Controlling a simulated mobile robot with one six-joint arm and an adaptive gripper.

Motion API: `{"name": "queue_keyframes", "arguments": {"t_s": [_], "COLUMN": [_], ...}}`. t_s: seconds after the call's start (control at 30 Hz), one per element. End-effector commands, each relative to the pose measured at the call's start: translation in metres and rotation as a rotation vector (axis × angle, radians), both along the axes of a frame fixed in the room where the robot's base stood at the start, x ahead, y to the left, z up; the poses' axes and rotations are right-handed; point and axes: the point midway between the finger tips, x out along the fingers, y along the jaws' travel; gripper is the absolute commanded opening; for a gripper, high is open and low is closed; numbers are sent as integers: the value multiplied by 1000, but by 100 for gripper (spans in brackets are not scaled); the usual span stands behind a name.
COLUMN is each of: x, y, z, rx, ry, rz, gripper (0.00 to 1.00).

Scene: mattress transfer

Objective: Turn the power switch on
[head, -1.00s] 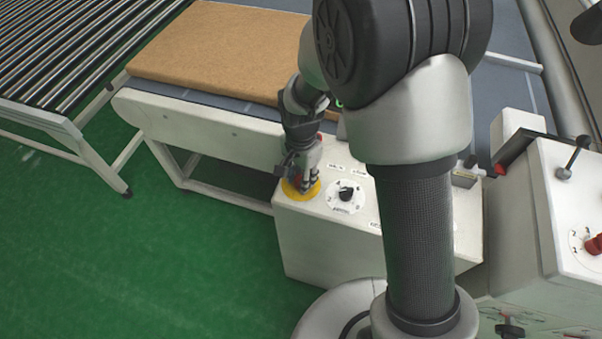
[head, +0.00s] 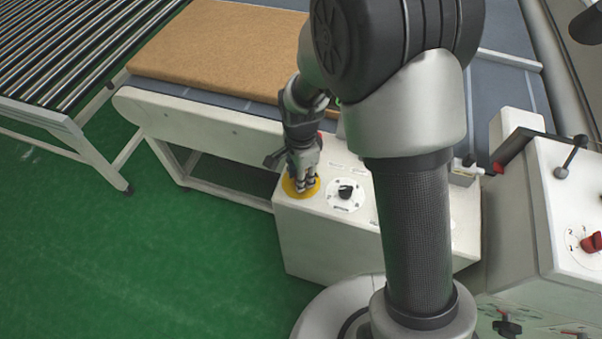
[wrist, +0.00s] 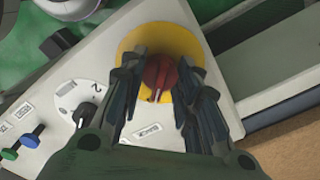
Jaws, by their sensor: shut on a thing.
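The power switch looks to be the red rotary knob (wrist: 161,72) on a round yellow plate (wrist: 130,38) at the corner of a white control box (head: 325,240). My gripper (head: 302,186) points down onto the yellow plate, its fingers hiding the knob in the head view. In the wrist view my gripper (wrist: 162,78) has one finger on each side of the red knob and is shut on it. A pale line on the knob points towards the bottom of that view. The labels around the knob cannot be read.
A black selector knob (head: 345,192) on a white dial sits just right of my gripper. Blue (wrist: 30,137) and green (wrist: 9,154) switches lie farther along the box. A brown mattress (head: 215,50) lies on the conveyor behind. A white console (head: 570,200) stands at right.

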Motion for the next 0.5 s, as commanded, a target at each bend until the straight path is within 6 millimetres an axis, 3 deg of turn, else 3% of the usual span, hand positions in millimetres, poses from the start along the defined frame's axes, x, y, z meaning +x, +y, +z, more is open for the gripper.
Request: {"name": "queue_keyframes", "arguments": {"t_s": [0.13, 0.17, 0.5], "x": [0, 0, 0], "y": [0, 0, 0], "z": [0, 0, 0], "rx": [0, 0, 0], "ry": [-1, -1, 0], "rz": [-2, -2, 0], "gripper": [6, 31, 52]}}
